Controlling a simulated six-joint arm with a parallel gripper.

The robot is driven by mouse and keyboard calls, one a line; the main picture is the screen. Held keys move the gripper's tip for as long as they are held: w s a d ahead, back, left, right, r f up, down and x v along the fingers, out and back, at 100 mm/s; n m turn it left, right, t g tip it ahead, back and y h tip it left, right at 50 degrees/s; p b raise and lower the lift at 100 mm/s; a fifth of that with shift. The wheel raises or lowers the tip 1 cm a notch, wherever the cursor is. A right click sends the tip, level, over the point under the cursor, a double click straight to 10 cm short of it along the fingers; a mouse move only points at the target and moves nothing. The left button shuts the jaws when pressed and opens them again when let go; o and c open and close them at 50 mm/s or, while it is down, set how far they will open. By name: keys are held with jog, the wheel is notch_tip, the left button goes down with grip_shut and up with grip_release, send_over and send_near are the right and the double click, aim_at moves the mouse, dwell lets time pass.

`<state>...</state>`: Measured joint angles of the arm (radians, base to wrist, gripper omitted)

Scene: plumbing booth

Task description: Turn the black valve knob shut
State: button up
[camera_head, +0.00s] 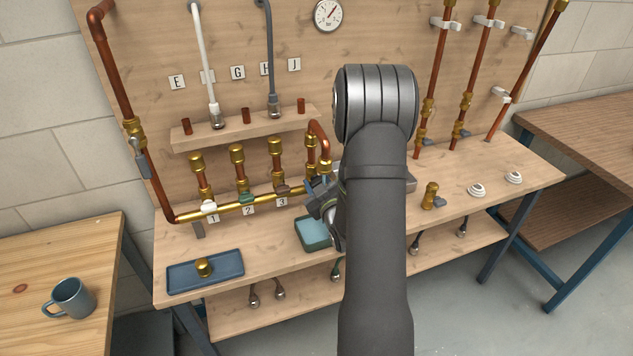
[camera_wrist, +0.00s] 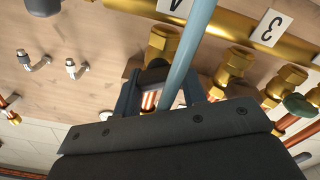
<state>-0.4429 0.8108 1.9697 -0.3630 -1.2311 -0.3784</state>
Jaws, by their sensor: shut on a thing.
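My gripper (camera_head: 318,198) is at the right end of the brass manifold (camera_head: 240,206), around the fourth valve column (camera_head: 311,150). In the wrist view its dark blue-grey fingers (camera_wrist: 162,92) straddle the column by the brass tee (camera_wrist: 162,42) next to label 4 (camera_wrist: 172,6). Copper pipe shows between the fingers. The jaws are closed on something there. The other valves have a white knob (camera_head: 208,207), a green knob (camera_head: 246,198) and a brown knob (camera_head: 283,189).
A light blue tube (camera_wrist: 196,40) runs close beside the fingers. A teal sponge-like block (camera_head: 312,233) lies below my gripper. A blue tray (camera_head: 181,280) holds a brass fitting (camera_head: 204,267). A mug (camera_head: 70,298) stands on the left table. The bench front between tray and block is clear.

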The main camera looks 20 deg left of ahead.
jog(key=shift+m, duration=0.4)
jog(key=shift+w+m, duration=0.1)
jog(key=shift+m, duration=2.3)
jog(key=o, duration=1)
jog(key=shift+d, duration=0.1)
jog(key=v, duration=1.7)
jog(key=shift+r, duration=0.15)
